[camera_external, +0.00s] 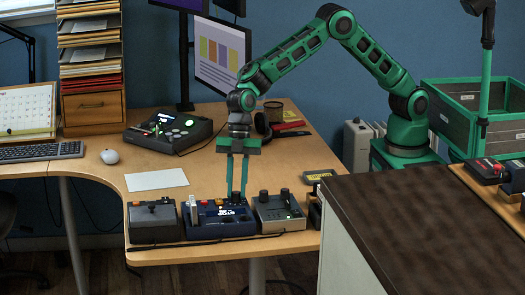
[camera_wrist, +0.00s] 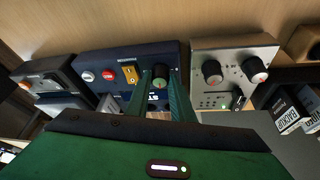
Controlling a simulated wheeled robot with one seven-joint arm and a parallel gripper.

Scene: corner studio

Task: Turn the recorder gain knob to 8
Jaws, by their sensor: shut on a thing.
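A dark blue box (camera_external: 205,228) stands at the table's front edge, between a dark grey box and a grey box. In the wrist view the blue box (camera_wrist: 110,62) has a red button (camera_wrist: 87,76), a white button (camera_wrist: 108,75), a yellow switch (camera_wrist: 130,73) and a round dark knob (camera_wrist: 160,84). My gripper (camera_external: 236,194) points down onto this box from above. In the wrist view its two fingers (camera_wrist: 163,95) are shut on the knob, one on each side. The knob's label and scale are too small to read, so its setting cannot be told.
The grey box (camera_external: 280,212) with two upright knobs (camera_wrist: 213,72) stands close on the right. The dark grey box (camera_external: 154,225) stands on the left. A white sheet (camera_external: 157,180) and a black device (camera_external: 170,132) lie behind. A dark brown counter (camera_external: 420,220) fills the right foreground.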

